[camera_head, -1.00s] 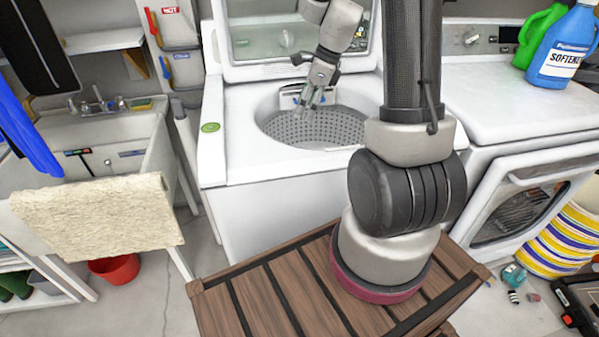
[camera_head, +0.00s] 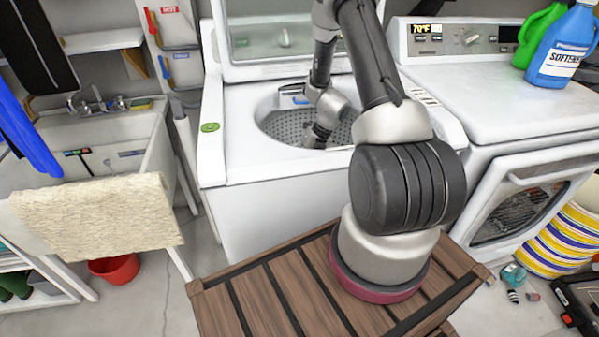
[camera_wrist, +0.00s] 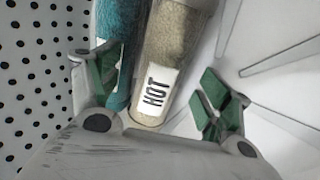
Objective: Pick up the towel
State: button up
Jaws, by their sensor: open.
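A beige towel (camera_head: 98,215) hangs over the front of the sink at the left in the head view, well away from my gripper. My gripper (camera_wrist: 158,82) is open, with its green-padded fingers spread apart in the wrist view. In the head view my wrist reaches down into the washer drum (camera_head: 285,128), and the fingertips are hidden. Between the fingers in the wrist view lies a beige, cloth-textured long thing (camera_wrist: 170,35) with a white HOT label. A teal textured thing (camera_wrist: 120,40) lies beside it. I cannot tell whether either is a towel.
The perforated drum wall (camera_wrist: 25,90) is close at the left in the wrist view. The raised washer lid (camera_head: 285,45) stands behind my arm. A dryer (camera_head: 500,95) with blue (camera_head: 562,50) and green (camera_head: 537,35) bottles stands right. A red bucket (camera_head: 115,268) is under the sink.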

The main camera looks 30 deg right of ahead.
jog(key=shift+a+f, duration=0.25)
jog(key=shift+f, duration=0.3)
jog(key=c, duration=1.6)
